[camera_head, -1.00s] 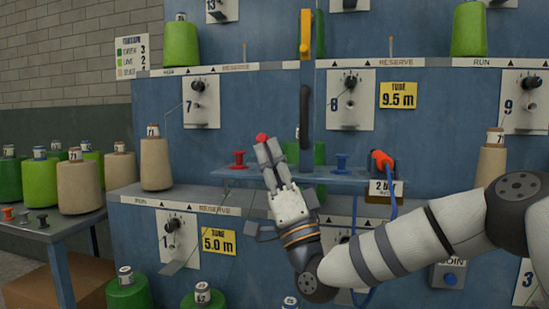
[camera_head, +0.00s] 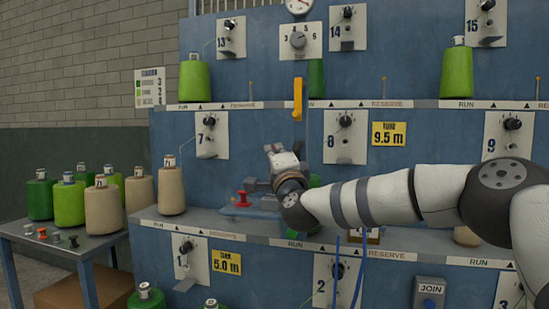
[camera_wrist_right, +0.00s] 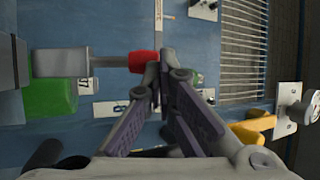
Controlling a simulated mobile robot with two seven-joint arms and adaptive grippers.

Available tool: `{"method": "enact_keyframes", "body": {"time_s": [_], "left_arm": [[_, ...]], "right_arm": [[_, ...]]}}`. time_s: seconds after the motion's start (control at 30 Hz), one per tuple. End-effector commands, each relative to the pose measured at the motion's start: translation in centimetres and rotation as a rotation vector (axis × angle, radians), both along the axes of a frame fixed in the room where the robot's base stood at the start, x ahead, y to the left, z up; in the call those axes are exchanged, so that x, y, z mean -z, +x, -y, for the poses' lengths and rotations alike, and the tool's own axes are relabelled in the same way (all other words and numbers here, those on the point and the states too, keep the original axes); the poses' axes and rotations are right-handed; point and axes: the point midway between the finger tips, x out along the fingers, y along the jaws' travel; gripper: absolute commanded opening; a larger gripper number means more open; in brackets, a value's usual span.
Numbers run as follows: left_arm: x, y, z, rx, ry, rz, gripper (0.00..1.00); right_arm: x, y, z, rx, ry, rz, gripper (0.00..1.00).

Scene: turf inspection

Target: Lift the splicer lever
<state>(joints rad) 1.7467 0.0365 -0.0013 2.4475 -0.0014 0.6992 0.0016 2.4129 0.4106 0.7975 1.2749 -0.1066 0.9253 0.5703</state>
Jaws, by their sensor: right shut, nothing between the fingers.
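A grey bar with a red end (camera_wrist_right: 142,62), which looks like the splicer lever, runs in from the left in the right wrist view. My right gripper (camera_head: 280,152) is in front of the blue machine, near the small shelf, fingers pointing up and away. In the wrist view its shut fingertips (camera_wrist_right: 164,72) are right beside the red end; I cannot tell if they touch. The fingers hold nothing. My left gripper is not in view.
Yarn cones stand on a side table (camera_head: 60,242) at left and a tan cone (camera_head: 171,190) on the machine ledge.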

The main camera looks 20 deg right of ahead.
Motion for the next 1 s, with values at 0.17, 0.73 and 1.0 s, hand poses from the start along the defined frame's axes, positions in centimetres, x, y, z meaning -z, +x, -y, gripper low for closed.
{"method": "enact_keyframes", "body": {"time_s": [0.17, 0.73, 1.0], "left_arm": [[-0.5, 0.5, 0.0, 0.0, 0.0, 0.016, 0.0], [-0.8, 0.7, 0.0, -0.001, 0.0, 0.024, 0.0], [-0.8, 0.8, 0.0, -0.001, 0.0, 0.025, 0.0]], "right_arm": [[-1.0, 0.7, 0.5, 0.0, 0.03, -0.041, 0.0], [-1.2, 1.5, 1.1, 0.002, 0.069, -0.103, 0.0], [-1.3, 1.5, 1.1, 0.003, 0.069, -0.1, 0.0]]}}
